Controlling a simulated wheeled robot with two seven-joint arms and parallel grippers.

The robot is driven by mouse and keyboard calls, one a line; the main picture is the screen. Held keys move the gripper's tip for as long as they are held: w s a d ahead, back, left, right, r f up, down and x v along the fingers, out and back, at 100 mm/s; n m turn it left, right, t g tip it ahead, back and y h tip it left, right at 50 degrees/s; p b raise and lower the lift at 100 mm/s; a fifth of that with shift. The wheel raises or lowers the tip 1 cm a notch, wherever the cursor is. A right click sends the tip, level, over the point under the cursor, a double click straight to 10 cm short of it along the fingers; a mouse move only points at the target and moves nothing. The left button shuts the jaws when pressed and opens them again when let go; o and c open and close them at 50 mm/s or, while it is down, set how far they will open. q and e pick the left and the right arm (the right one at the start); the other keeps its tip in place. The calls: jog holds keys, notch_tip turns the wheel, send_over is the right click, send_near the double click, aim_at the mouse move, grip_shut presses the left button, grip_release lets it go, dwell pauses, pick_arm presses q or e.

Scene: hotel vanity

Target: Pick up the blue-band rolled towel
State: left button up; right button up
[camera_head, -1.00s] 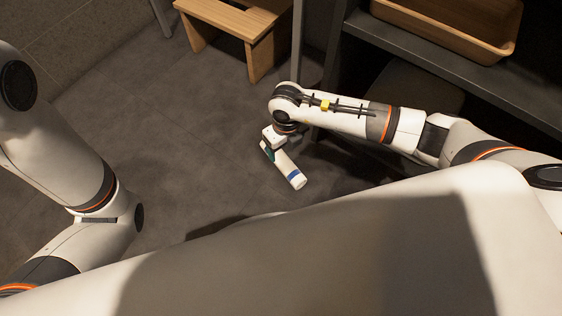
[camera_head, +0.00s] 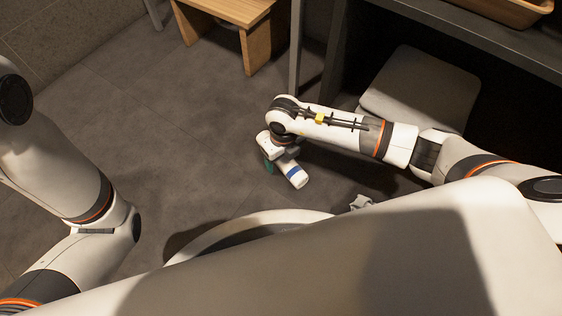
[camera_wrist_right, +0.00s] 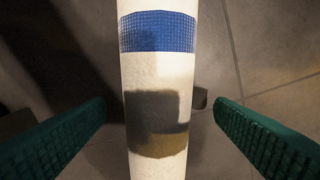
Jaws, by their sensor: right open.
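The blue-band rolled towel (camera_head: 297,175) is a white roll with a blue band near its visible end. In the head view it shows beside and partly under my right gripper (camera_head: 272,160), over the grey floor. Whether it touches the floor is hard to tell. In the right wrist view the towel (camera_wrist_right: 158,75) runs upright through the middle, its blue band near the top. The green-padded fingers of my right gripper (camera_wrist_right: 160,108) are open on either side, with a gap to the towel on both sides. My left arm shows, but its gripper is out of view.
A wooden stool (camera_head: 238,12) stands at the top. A dark shelf (camera_head: 455,42) with a wooden tray (camera_head: 510,8) is at the upper right. A grey cushioned seat (camera_head: 420,88) is below it. A small grey cloth-like object (camera_head: 361,202) lies near my body. Floor to the left is clear.

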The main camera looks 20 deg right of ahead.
jog(key=c, duration=1.1)
